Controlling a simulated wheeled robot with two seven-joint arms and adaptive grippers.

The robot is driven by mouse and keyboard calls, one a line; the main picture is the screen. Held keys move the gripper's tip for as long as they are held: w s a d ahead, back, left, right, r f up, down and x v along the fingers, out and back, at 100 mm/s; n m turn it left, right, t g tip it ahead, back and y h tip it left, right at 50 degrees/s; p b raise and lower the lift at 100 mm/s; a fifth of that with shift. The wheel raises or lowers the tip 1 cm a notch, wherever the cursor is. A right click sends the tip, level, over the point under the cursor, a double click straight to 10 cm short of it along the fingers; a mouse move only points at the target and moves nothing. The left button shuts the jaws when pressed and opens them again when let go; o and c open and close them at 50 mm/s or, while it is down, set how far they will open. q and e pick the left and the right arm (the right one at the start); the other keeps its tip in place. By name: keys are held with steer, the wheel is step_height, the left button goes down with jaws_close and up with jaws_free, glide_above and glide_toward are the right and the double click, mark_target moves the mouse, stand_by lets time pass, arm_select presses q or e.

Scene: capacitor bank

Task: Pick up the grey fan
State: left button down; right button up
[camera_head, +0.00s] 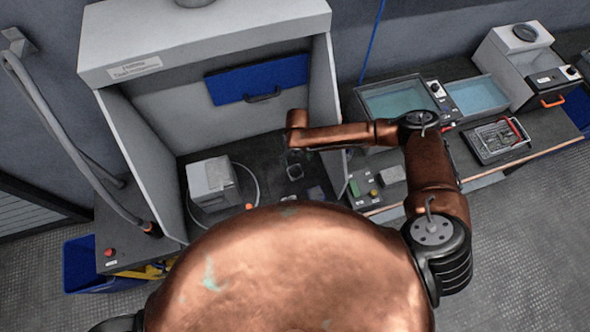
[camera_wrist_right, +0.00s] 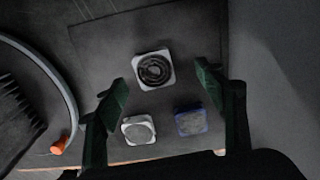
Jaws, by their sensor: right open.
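In the right wrist view, a square fan with a light grey frame and dark round middle (camera_wrist_right: 154,70) lies on a dark mat, ahead of my fingers. A smaller pale square piece with a grey round face (camera_wrist_right: 138,130) and a blue-framed square piece (camera_wrist_right: 190,122) lie nearer the camera. My right gripper (camera_wrist_right: 161,76) is open and empty, its green-dark fingers on either side of the view. In the head view, a small square fan (camera_head: 294,172) shows on the bench below my right forearm; the fingers are hard to make out there. My left gripper is out of view.
A grey box (camera_head: 211,182) with a cable loop stands left on the bench inside a hood (camera_head: 205,38). A blue panel (camera_head: 258,79) is on the back wall. To the right are a control box (camera_head: 365,188), blue-green trays (camera_head: 398,100) and a tool tray (camera_head: 497,140).

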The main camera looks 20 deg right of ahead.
mark_target(295, 169)
steer(key=f, duration=0.3)
steer(key=a+f, duration=0.1)
steer(key=f, duration=0.2)
steer(key=shift+s+a+f, duration=0.15)
steer(key=shift+s+f, duration=0.05)
steer(key=shift+f, duration=0.1)
steer(key=c, duration=1.2)
steer(key=shift+c, duration=0.2)
steer(key=shift+r, duration=0.15)
